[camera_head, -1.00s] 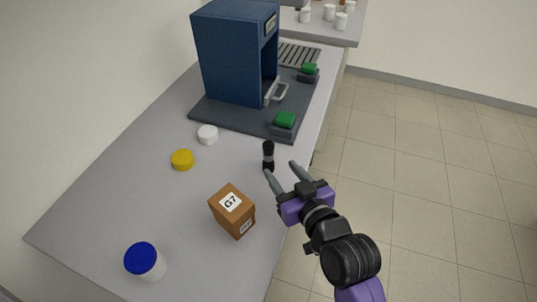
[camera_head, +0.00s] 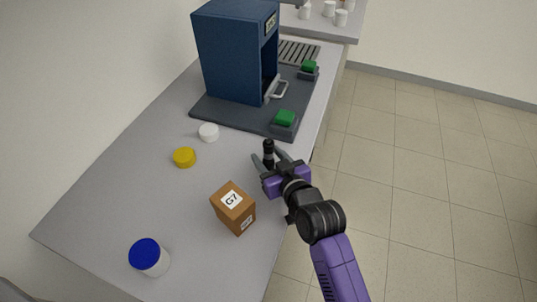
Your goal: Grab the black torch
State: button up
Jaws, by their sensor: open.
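The black torch (camera_head: 268,149) stands upright on the grey table, near its right edge and in front of the blue machine. My gripper (camera_head: 268,156) is open, with one finger on each side of the torch. The lower part of the torch is partly hidden by my gripper. I cannot tell whether the fingers touch it.
A brown G7 box (camera_head: 233,209) stands just left of my arm. A yellow lid (camera_head: 184,157), a white lid (camera_head: 208,132) and a blue-capped jar (camera_head: 148,257) are further left. The blue machine (camera_head: 236,55) with green buttons (camera_head: 285,118) stands behind the torch.

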jog(key=shift+c, duration=0.2)
grip_shut()
